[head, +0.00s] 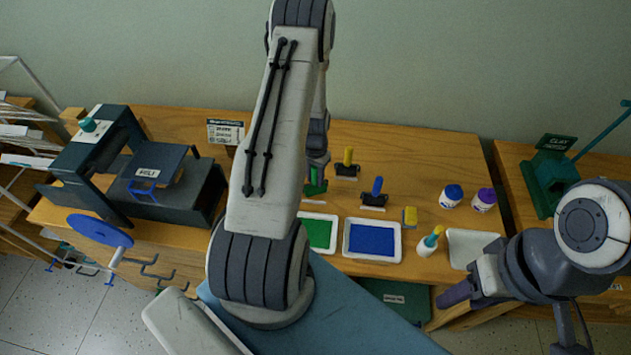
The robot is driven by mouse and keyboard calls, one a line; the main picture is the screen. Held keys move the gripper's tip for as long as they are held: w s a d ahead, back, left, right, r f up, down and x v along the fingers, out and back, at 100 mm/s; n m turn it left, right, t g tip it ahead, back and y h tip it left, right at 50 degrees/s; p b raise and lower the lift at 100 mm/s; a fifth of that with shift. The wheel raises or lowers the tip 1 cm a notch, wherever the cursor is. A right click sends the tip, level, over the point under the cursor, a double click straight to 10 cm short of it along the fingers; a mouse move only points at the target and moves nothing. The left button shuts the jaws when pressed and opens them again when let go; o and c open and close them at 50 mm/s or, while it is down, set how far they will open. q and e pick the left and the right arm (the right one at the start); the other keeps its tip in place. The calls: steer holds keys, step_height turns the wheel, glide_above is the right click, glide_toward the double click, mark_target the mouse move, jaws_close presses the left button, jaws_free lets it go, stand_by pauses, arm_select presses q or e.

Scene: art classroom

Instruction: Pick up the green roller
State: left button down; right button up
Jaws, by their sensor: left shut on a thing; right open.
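The green roller (314,188) is on the wooden table, just behind the green paint tray (319,233). My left gripper (317,170) points down from above and is shut on its handle. My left arm hides part of the roller and the table to its left. I cannot tell whether the roller touches the table. My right gripper (459,294) is open and empty at the lower right, in front of the table edge.
A yellow-handled roller (347,163) and a blue roller (374,193) stand to the right. The blue tray (372,240), a yellow roller (409,217), a glue bottle (429,242), paint jars (451,196) and an empty white tray (470,248) lie further right. A dark press (175,185) stands left.

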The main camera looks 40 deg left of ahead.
arm_select(q)
step_height(320, 180, up, 2)
steer(key=shift+r+b, duration=0.2)
steer(key=shift+b, duration=0.45)
steer(key=d+r+b, duration=0.3)
steer(key=d+r, duration=0.4)
steer(key=d, duration=0.4)
steer(key=shift+d+r, duration=0.2)
steer(key=shift+d, duration=0.15)
